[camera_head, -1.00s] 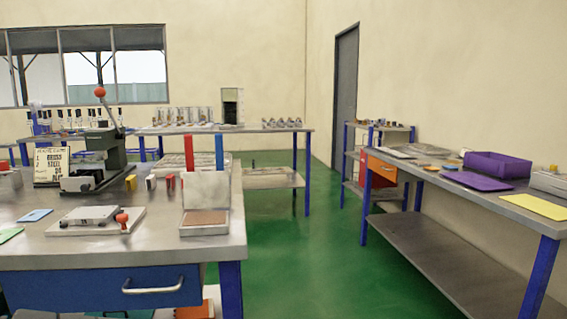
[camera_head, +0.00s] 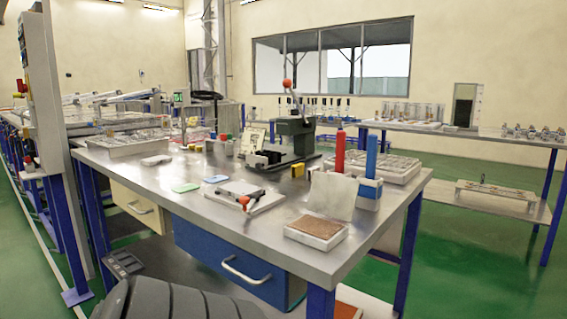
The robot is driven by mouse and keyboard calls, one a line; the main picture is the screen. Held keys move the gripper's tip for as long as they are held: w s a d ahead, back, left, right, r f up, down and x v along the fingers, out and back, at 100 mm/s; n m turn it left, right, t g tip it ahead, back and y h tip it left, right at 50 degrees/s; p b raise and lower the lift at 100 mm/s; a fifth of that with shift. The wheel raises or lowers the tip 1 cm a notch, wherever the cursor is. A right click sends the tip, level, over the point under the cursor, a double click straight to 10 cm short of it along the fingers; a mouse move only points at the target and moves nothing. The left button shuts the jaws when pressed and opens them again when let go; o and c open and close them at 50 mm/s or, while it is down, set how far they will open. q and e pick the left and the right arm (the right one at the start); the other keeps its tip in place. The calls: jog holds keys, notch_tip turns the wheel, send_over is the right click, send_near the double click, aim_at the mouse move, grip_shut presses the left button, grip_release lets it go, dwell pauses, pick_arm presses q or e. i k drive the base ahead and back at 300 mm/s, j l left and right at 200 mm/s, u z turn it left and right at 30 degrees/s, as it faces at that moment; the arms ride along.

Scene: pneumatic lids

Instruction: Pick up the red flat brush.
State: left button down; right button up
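A tall red upright bar (camera_head: 340,152) stands near the right end of the steel workbench (camera_head: 172,188), behind a pale upright panel (camera_head: 330,194). A similar blue upright bar (camera_head: 371,157) stands just to its right, above a block with a blue top and pale sides. I cannot tell whether the red bar is the red flat brush; its lower end is hidden by the panel. No other thing is clearly a red flat brush at this size. Neither of my grippers is in view.
On the bench are a lever press (camera_head: 293,133), a brown-topped tray (camera_head: 317,230), a white plate with a red-knobbed fixture (camera_head: 243,198), and blue and green cards. A blue drawer (camera_head: 238,262) hangs below. Green floor is free at the right (camera_head: 480,270).

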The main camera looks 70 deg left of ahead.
aim_at(339, 155)
jog(key=i+u, duration=0.15)
jog(key=u, duration=0.3)
jog(key=i+u, duration=0.1)
jog(key=u, duration=0.4)
jog(key=i+l+u, duration=0.1)
jog(key=u, duration=0.35)
jog(key=i+l+u, duration=0.1)
jog(key=u, duration=0.4)
jog(key=i+l+u, duration=0.1)
jog(key=u, duration=0.35)
jog(key=l+u, duration=0.3)
jog(key=u, duration=0.15)
jog(key=l+u, duration=0.2)
jog(key=u, duration=0.3)
